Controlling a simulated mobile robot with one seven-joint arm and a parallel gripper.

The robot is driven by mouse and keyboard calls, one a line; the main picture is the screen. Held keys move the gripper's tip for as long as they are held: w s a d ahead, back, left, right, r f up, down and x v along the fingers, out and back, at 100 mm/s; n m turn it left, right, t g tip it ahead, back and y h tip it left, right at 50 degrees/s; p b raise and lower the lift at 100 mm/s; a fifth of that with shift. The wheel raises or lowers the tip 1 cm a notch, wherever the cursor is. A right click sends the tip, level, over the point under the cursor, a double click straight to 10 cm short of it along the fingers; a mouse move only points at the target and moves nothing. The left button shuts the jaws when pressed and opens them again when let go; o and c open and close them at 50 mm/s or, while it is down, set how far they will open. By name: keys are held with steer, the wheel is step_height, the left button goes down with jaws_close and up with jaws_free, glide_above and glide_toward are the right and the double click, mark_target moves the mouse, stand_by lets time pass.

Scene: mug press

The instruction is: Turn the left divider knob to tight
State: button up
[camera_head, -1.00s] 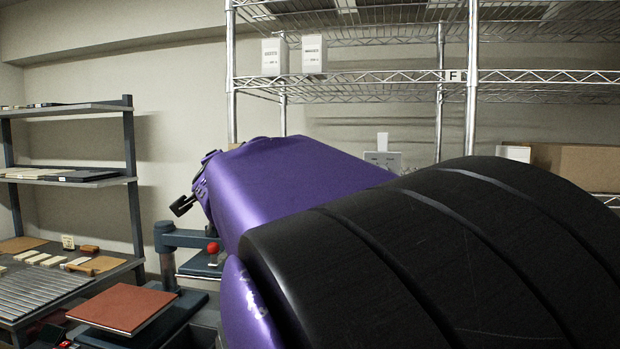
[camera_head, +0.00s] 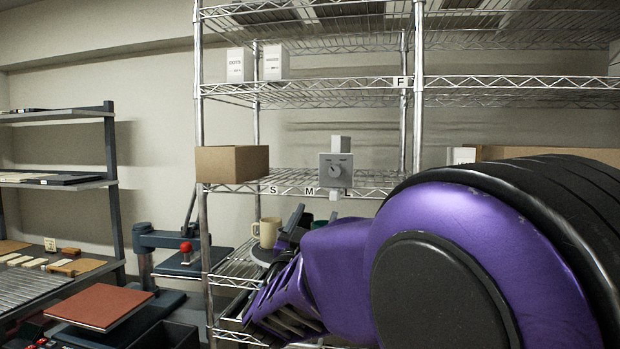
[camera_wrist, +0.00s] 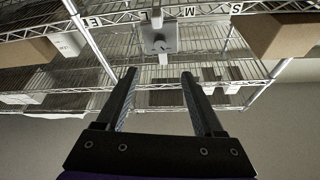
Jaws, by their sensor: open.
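Small marks sit above the dial, too small to read; the pointer setting cannot be made out. The wrist view is turned over and shows the same knob (camera_wrist: 159,42) near the top centre, beyond the fingertips. My gripper (camera_wrist: 160,78) is open and empty, its two fingers apart from the knob.
A cardboard box (camera_head: 232,164) stands on the shelf left of the knob. A cream mug (camera_head: 267,232) stands below. Wire shelf posts (camera_head: 418,90) rise near the knob. A press with a red knob (camera_head: 186,247) stands at left. The space before the dial looks clear.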

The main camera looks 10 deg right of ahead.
mark_target(334, 173)
steer(key=p+x, duration=0.1)
steer(key=x, duration=1.6)
steer(key=shift+w+p, duration=0.2)
steer(key=shift+p, duration=0.15)
jaws_close()
